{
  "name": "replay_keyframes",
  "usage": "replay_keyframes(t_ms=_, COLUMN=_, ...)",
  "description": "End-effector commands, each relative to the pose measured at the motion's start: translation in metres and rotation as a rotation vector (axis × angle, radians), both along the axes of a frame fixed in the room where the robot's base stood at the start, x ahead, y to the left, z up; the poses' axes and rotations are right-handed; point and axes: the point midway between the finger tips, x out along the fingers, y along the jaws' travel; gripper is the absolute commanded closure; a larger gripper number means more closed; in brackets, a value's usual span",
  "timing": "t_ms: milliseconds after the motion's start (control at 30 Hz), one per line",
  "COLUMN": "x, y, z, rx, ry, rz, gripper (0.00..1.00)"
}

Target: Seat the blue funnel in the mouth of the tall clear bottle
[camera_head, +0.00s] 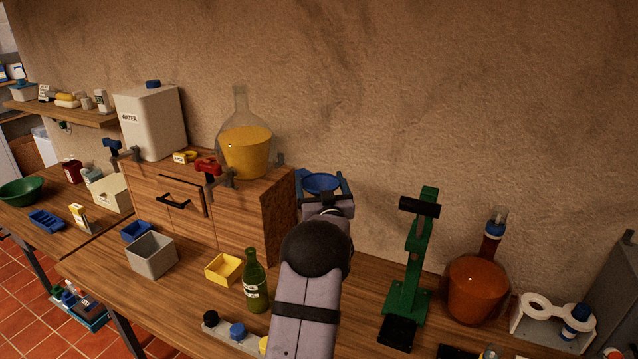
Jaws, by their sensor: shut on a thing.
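The blue funnel (320,181) is in my gripper (325,192), which is shut on it. The funnel's wide bowl faces up between the dark fingers, in front of the wall and right of the wooden cabinet. Its spout is hidden behind the gripper. A clear, round-bodied bottle with a narrow neck (240,105) and yellow liquid stands on the cabinet, left of the gripper and apart from the funnel. I see no other tall clear bottle. My arm hides part of the bench below the funnel.
The wooden cabinet (268,212) bears a white water canister (150,125) and red and blue clamps. A green bottle (255,282) stands left of my arm, near a yellow bin (223,269). A green press (409,285) and an amber flask (475,290) stand to the right.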

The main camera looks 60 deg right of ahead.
Motion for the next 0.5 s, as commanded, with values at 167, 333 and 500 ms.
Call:
replay_keyframes(t_ms=167, x=0.0, y=0.0, z=-0.001, rx=0.0, ry=0.0, rz=0.001, gripper=0.33)
replay_keyframes(t_ms=333, x=0.0, y=0.0, z=-0.003, rx=0.0, ry=0.0, rz=0.001, gripper=0.33)
replay_keyframes(t_ms=500, x=0.0, y=0.0, z=-0.016, rx=0.001, ry=0.001, rz=0.001, gripper=0.33)
